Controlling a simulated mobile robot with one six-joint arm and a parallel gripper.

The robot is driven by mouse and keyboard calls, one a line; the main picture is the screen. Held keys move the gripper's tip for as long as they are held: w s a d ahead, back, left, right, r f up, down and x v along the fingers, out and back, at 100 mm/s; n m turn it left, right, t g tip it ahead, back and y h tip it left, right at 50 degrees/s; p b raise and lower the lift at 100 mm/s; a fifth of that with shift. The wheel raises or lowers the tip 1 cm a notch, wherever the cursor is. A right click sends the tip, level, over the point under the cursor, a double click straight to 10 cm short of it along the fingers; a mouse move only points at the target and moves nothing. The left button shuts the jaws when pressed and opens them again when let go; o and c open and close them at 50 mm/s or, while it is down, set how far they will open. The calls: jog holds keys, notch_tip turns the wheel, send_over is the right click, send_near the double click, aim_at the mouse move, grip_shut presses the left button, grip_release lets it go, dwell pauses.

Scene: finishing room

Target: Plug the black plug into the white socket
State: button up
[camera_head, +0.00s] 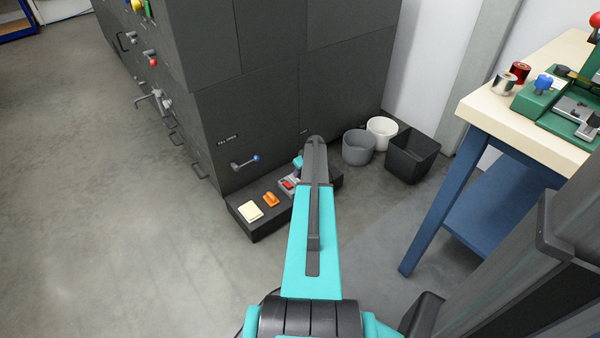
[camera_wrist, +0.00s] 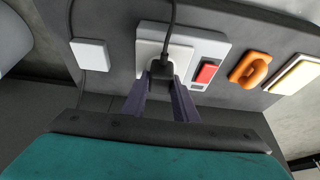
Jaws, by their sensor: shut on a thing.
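The white socket (camera_wrist: 148,50) is a square plate on a pale panel, in the upper middle of the wrist view. The black plug (camera_wrist: 161,68) is in front of the socket face, with its black cord running up out of the picture. My gripper (camera_wrist: 161,80) has one finger on each side of the plug and is shut on it. The plug overlaps the socket's lower part; whether its pins are inside cannot be told.
A red rocker switch (camera_wrist: 207,71) is beside the socket, then an orange handle (camera_wrist: 250,69) and a cream block (camera_wrist: 296,75). A white box (camera_wrist: 90,54) with a cord is left. Bins (camera_head: 411,155) and a blue-legged workbench (camera_head: 437,190) stand right; floor at left is clear.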

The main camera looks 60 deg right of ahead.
dwell(0.3)
jog(key=o, duration=1.4)
jog(key=shift+c, duration=0.2)
jog(key=shift+r, duration=0.1)
jog(key=shift+r+p, duration=1.55)
jog(key=shift+r, duration=1.8)
